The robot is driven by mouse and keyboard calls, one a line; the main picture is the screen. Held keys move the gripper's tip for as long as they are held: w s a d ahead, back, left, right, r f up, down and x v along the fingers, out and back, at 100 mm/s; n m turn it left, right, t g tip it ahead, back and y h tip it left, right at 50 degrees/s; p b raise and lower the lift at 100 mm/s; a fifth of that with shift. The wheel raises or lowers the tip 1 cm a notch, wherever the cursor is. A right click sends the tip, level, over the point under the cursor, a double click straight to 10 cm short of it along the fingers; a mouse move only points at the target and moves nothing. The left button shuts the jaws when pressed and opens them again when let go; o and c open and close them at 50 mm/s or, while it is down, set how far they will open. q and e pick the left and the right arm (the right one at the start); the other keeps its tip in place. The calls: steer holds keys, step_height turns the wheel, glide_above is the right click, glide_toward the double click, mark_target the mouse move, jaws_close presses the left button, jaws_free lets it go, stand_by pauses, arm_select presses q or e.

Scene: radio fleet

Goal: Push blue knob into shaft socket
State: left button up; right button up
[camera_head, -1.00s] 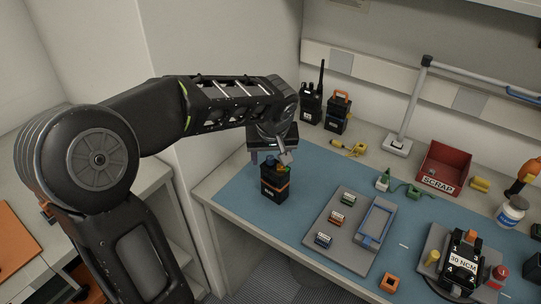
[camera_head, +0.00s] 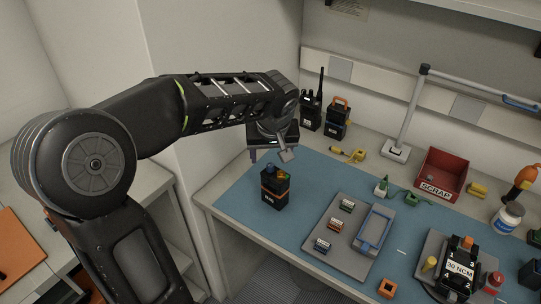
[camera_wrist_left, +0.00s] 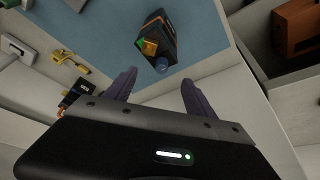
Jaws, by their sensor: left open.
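A black radio (camera_head: 274,188) with an orange band stands upright on the blue mat, at the left part of the bench. On its top are a blue knob (camera_head: 268,170) and a green and orange part beside it. In the left wrist view the blue knob (camera_wrist_left: 161,65) sits at the end of the radio (camera_wrist_left: 157,38), beyond my fingers. Whether it is fully seated I cannot tell. My left gripper (camera_head: 268,158) is open and empty, above and slightly behind the radio. Its two fingers (camera_wrist_left: 157,88) are apart, with the knob between their lines but not touched. My right gripper is not in view.
A grey tray (camera_head: 318,247) with several small cells and a blue frame (camera_head: 374,230) lies right of the radio. A red scrap bin (camera_head: 444,174), a lamp stand (camera_head: 397,151) and two radios (camera_head: 311,113) stand at the back. The mat around the radio is clear.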

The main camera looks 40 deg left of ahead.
arm_select(q)
steer(key=shift+r+p, duration=0.45)
steer(key=shift+r, duration=0.5)
